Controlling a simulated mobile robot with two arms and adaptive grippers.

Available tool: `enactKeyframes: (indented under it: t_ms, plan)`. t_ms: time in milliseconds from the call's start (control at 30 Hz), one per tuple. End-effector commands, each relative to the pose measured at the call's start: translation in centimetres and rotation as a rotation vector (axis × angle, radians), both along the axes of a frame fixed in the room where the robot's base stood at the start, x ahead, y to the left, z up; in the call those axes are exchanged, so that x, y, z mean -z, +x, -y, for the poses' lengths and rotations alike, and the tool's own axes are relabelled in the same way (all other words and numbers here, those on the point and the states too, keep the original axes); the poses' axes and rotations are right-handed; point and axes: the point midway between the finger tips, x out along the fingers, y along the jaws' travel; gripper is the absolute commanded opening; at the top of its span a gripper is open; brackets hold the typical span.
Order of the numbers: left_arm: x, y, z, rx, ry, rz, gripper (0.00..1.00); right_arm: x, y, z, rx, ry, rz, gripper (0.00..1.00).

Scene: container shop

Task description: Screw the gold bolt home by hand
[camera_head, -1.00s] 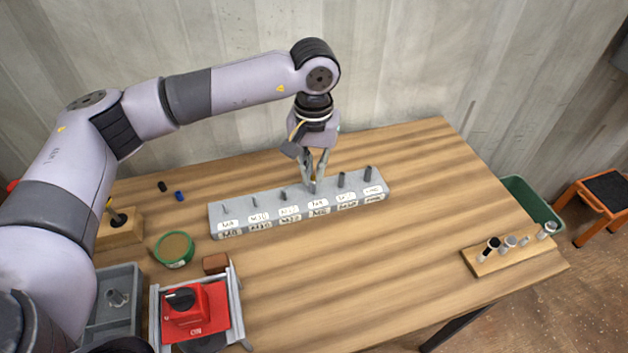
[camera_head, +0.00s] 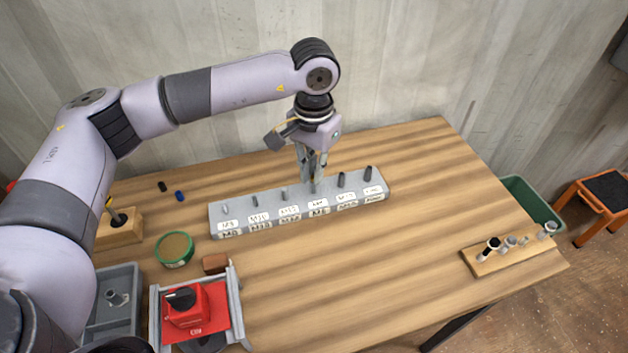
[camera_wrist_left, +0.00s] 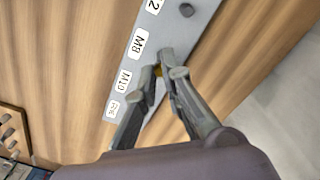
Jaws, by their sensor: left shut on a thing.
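A long grey block (camera_head: 268,197) with a row of upright bolts and white labels lies across the back of the table. My left gripper (camera_head: 316,184) points down over the block, right of its middle, with its fingertips close to the block's top. In the left wrist view, the fingertips of my left gripper (camera_wrist_left: 160,72) are closed on a small gold bolt (camera_wrist_left: 157,71) at the block (camera_wrist_left: 172,22). Only a sliver of gold shows between the fingers, so how deep the bolt sits cannot be seen. My right gripper is not in view.
Dark bolts (camera_head: 341,180) stand close to the right of my gripper. A red box (camera_head: 187,312), a green round tin (camera_head: 174,250) and a grey tray (camera_head: 117,325) are at the front left. A wooden rack (camera_head: 487,268) is at the right. The middle front is clear.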

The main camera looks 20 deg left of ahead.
Motion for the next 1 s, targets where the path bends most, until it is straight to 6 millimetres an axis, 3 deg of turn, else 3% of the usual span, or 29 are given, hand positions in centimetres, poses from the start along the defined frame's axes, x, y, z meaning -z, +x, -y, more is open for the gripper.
enactKeyframes:
  t_ms: [333,367,667,1000]
  plan:
    - [-0.05,0.10,-0.15,0.089,0.003,0.002,0.00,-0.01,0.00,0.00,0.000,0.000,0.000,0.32]
    - [-0.05,0.10,-0.15,0.086,0.003,0.002,0.11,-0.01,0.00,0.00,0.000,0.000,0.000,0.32]
    - [-0.03,0.05,-0.07,0.085,0.001,0.001,0.31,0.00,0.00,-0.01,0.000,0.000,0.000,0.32]
    - [-0.11,0.03,-0.01,0.086,0.000,0.001,0.32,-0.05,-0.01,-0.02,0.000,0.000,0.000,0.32]
